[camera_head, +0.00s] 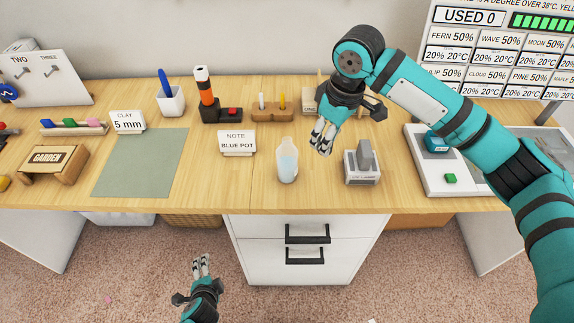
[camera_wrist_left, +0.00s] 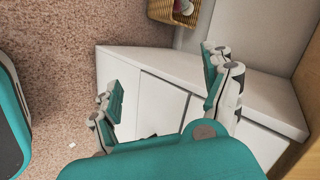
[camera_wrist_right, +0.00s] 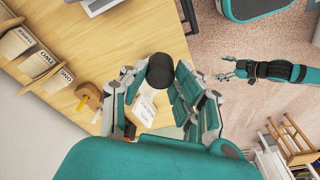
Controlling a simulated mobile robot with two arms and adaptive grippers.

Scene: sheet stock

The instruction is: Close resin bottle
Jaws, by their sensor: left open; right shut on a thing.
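The resin bottle (camera_head: 287,163), clear with pale blue liquid, stands upright on the desk near its front edge. No cap shows on its mouth. My right gripper (camera_head: 323,138) is above the desk, to the right of the bottle and apart from it. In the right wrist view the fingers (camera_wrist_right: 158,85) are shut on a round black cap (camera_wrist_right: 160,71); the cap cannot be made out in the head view. My left gripper (camera_head: 202,264) is open and empty, low in front of the desk over the carpet; its spread fingers show in the left wrist view (camera_wrist_left: 165,95).
A grey-topped device (camera_head: 363,168) stands right of the bottle. A "BLUE POT" note (camera_head: 237,143) is to its left. A wooden holder (camera_head: 272,112) and an orange-black tool (camera_head: 206,95) stand behind. A grey-green mat (camera_head: 140,165) lies clear at left.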

